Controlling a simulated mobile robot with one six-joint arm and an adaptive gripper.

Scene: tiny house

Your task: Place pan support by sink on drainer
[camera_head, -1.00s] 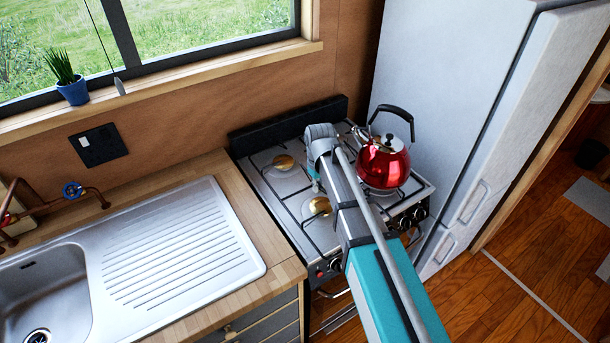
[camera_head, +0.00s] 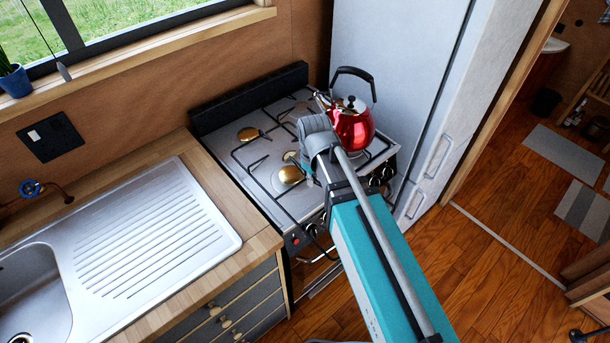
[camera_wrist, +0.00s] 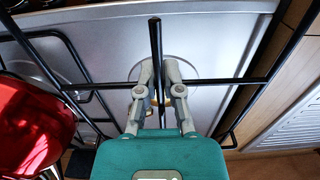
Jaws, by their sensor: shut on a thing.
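The pan support by the sink is a black wire frame (camera_wrist: 155,38) over the left side of the stove. In the wrist view my gripper (camera_wrist: 157,68) is shut on its middle bar. In the head view the arm's end hides the fingers (camera_head: 307,172) and part of the frame; I cannot tell whether the frame is clear of the hob. The drainer (camera_head: 150,228) is the ribbed steel area left of the stove, bare. Its ribs also show at the right of the wrist view (camera_wrist: 298,125).
A red kettle (camera_head: 352,128) stands on the right side of the stove (camera_head: 283,200), close beside my gripper. The white fridge (camera_head: 395,70) is to the right. A strip of wooden worktop (camera_head: 222,182) lies between drainer and stove. A sink basin (camera_head: 30,290) is left.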

